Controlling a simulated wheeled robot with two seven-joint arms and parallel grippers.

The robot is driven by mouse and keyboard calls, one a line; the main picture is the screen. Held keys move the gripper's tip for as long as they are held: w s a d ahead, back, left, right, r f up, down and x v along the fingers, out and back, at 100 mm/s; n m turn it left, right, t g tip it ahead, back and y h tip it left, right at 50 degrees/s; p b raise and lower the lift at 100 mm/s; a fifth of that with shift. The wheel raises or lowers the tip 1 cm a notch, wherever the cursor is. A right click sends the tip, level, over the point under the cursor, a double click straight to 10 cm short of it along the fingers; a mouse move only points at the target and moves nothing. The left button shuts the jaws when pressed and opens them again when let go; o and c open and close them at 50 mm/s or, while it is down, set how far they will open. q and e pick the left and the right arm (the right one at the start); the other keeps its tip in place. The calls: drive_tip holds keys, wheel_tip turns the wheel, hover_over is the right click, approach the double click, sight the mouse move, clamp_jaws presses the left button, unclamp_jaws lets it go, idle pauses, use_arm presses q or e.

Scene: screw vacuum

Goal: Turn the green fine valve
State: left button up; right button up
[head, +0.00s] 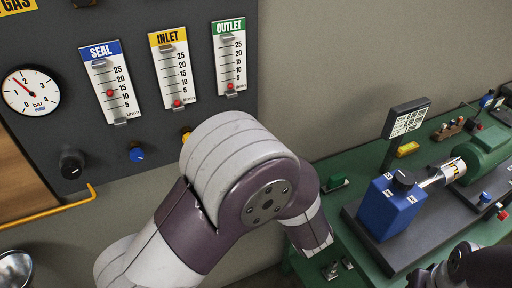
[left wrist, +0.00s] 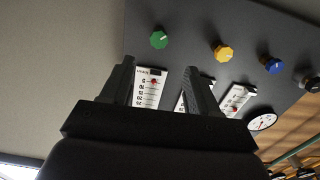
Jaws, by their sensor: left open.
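The green fine valve knob (left wrist: 158,39) shows in the left wrist view on the dark grey panel, with a white line on its face. In the head view it is hidden behind my left arm. My left gripper (left wrist: 162,75) is open and empty, its two black fingers apart and pointing toward the panel. The green knob appears beyond the fingertips, near the left finger's side, with no visible contact. In the head view the left gripper's fingers are hidden. My right gripper's fingers are not shown; only a dark piece of my right arm appears at the lower right.
Yellow (left wrist: 223,50), blue (left wrist: 272,64) and black (left wrist: 312,82) knobs sit in line beside the green one. Seal (head: 112,85), inlet (head: 172,72) and outlet (head: 229,62) flow meters are above them. A green bench (head: 325,200) with a pump (head: 388,205) stands right.

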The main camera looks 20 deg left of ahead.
use_arm(q)
drive_tip(key=shift+m, duration=0.4)
drive_tip(key=p+x, duration=0.7)
drive_tip(key=x, duration=0.5)
drive_tip(key=shift+w+a, duration=0.1)
drive_tip(key=shift+w, duration=0.1)
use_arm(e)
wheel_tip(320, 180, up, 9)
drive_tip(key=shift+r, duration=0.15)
use_arm(q)
drive_tip(key=c, duration=1)
drive_tip(key=shift+f+n+b, duration=0.25)
drive_tip(key=shift+n+b, duration=0.05)
drive_tip(key=shift+b, duration=0.05)
drive_tip(key=shift+c, duration=0.2)
drive_tip(key=shift+r, duration=0.15)
drive_tip(key=o, duration=1)
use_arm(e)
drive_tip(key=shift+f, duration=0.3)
